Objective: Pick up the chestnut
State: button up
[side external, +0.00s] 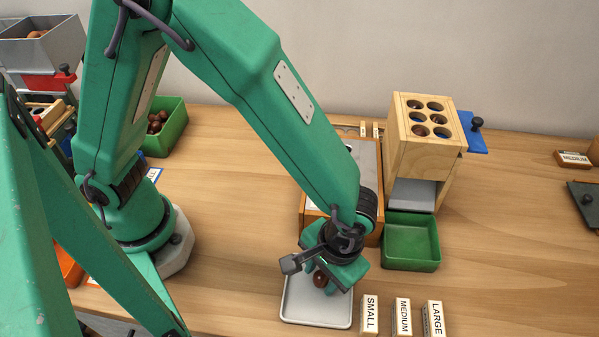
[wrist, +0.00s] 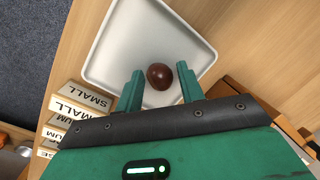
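A brown chestnut (side external: 320,280) shows at the fingers of my gripper (side external: 325,281), over the far part of a white tray (side external: 317,325). In the wrist view the chestnut (wrist: 159,76) lies between the two green fingers of my gripper (wrist: 160,80), against the tray (wrist: 112,48). A gap shows on each side of the chestnut, so the gripper is open and not touching it. The fingers reach down inside the tray's near rim in the wrist view. The underside of the chestnut is hidden.
Blocks marked SMALL (side external: 369,314), MEDIUM (side external: 402,316) and LARGE (side external: 433,318) stand right of the tray. An empty green bin (side external: 411,232) and a wooden holed box (side external: 410,150) are behind. A green bin (side external: 172,123) of chestnuts is back left. The right table is mostly clear.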

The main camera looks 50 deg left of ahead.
aim_at(322, 276)
jog(key=shift+f, duration=0.1)
dwell(0.4)
jog(key=c, duration=0.5)
jog(key=shift+r, duration=5.05)
